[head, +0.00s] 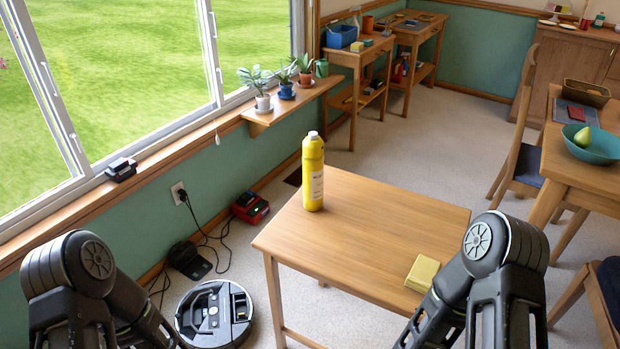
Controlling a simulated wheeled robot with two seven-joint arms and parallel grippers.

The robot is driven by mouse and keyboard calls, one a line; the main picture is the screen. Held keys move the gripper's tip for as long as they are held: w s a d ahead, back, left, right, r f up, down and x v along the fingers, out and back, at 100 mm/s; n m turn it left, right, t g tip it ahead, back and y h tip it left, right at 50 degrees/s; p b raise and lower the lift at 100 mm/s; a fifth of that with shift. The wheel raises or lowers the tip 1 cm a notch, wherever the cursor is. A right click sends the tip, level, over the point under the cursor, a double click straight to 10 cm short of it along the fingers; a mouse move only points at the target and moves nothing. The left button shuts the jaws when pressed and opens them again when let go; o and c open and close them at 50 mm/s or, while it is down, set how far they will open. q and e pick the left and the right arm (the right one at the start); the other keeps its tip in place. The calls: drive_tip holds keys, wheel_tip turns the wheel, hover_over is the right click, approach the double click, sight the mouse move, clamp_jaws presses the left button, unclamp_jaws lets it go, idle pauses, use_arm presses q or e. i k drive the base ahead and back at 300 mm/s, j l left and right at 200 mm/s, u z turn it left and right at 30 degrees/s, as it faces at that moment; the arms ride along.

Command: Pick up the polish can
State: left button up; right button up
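A tall yellow can (313,175) with a pale label and a white cap stands upright near the far left corner of a small wooden table (375,235). It looks like the polish can, though its label is too small to read. Nothing touches it. My arms show at the lower left and lower right, bent, with their grippers out of the picture. My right arm covers part of the table's near right side.
A yellow sponge-like block (422,273) lies on the table's right side. A robot vacuum (213,313) and a red device (250,207) sit on the floor at left. Chairs and another table (575,150) stand at right. The tabletop around the can is mostly clear.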

sight(313, 156)
drive_tip(key=i+j, duration=0.9)
drive_tip(key=j, duration=0.25)
drive_tip(key=z, duration=1.9)
